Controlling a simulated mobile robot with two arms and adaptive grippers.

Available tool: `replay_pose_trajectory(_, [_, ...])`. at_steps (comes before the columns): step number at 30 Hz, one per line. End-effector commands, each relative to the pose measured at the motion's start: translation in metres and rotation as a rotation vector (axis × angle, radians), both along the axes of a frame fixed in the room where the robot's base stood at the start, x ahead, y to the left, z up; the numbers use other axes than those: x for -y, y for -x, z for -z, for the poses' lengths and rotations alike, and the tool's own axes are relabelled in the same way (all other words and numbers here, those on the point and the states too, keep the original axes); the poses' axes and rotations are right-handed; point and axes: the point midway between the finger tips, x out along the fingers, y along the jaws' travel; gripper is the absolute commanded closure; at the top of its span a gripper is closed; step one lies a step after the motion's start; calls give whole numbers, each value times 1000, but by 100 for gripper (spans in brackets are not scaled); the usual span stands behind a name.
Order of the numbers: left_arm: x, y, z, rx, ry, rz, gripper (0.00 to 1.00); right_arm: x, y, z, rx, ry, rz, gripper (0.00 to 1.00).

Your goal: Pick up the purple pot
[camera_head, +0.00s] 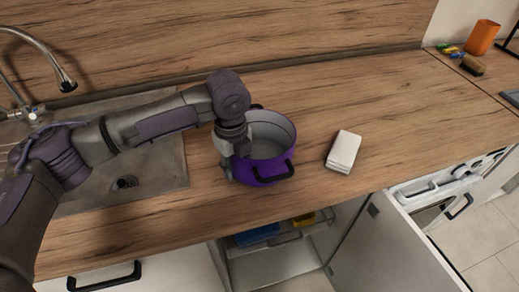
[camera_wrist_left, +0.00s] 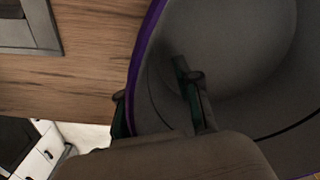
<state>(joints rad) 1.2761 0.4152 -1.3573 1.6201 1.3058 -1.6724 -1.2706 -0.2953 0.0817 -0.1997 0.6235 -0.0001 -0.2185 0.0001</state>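The purple pot (camera_head: 277,162) stands upright on the wooden counter, right of the sink. It has a grey inside and black side handles; the front handle shows in the head view. My left gripper (camera_head: 230,162) points down at the pot's left rim. In the left wrist view, the pot (camera_wrist_left: 235,50) fills the right side. There, one finger of the left gripper (camera_wrist_left: 155,105) is inside the pot and the other is outside its wall. The fingers are well apart, with the thin wall between them. My right gripper is not in view.
A white block-like item (camera_head: 343,150) lies on the counter right of the pot. The sink (camera_head: 150,165) is at left under a faucet (camera_head: 45,55). An orange cup (camera_head: 482,37) stands at the far right. Below the counter, a cabinet door (camera_head: 385,245) hangs open.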

Motion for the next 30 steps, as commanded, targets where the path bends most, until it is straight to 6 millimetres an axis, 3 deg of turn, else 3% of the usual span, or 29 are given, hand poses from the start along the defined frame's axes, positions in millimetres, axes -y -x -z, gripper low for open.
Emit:
replay_pose_trajectory(6, [0,0,1,1,-1,0,67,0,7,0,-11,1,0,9])
replay_pose_trajectory(12, [0,0,1,1,-1,0,100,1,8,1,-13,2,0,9])
replay_pose_trajectory(30, [0,0,-1,2,1,1,100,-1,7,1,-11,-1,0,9])
